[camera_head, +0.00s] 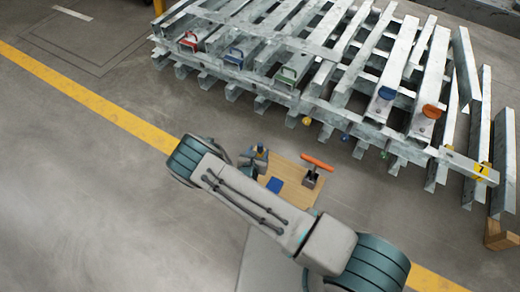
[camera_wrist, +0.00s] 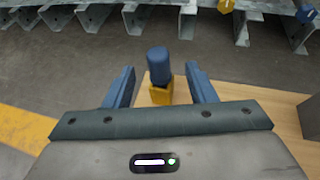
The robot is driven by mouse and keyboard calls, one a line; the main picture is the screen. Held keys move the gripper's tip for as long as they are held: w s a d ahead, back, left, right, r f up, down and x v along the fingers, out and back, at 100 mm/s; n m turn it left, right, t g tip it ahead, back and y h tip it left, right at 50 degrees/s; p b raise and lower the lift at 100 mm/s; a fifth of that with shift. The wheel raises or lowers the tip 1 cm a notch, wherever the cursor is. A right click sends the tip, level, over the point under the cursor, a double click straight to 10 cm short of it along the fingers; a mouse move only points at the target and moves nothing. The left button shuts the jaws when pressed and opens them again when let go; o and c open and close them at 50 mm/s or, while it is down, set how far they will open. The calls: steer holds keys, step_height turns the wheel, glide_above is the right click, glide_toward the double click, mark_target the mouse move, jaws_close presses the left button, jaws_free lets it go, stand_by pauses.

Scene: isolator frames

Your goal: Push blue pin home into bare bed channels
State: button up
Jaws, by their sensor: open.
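In the wrist view a blue cylindrical pin (camera_wrist: 158,65) with a rounded top stands upright on a yellow block (camera_wrist: 160,96). My gripper (camera_wrist: 160,75) is open, its two blue fingers to either side of the pin with gaps showing. In the head view my gripper (camera_head: 254,160) is over the wooden board (camera_head: 297,197), small and partly hidden by my arm. The bed of grey steel channels (camera_head: 330,55) lies beyond. A blue knob (camera_head: 386,93) sits on one channel end, and a smaller blue knob (camera_head: 345,136) shows at the bed's near edge.
An orange-handled tool (camera_head: 316,162) and a flat blue piece (camera_head: 274,185) are on the board. The bed's edge carries a yellow knob (camera_head: 306,121), an orange knob (camera_head: 432,111) and handled boxes, one red (camera_head: 188,40). Open floor lies left, crossed by a yellow line (camera_head: 90,103).

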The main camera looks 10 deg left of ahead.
mark_target(259, 149)
steer(key=b+x, duration=0.1)
steer(key=x, duration=0.3)
steer(key=shift+b, duration=0.4)
steer(key=shift+r, duration=0.1)
steer(key=c, duration=1.1)
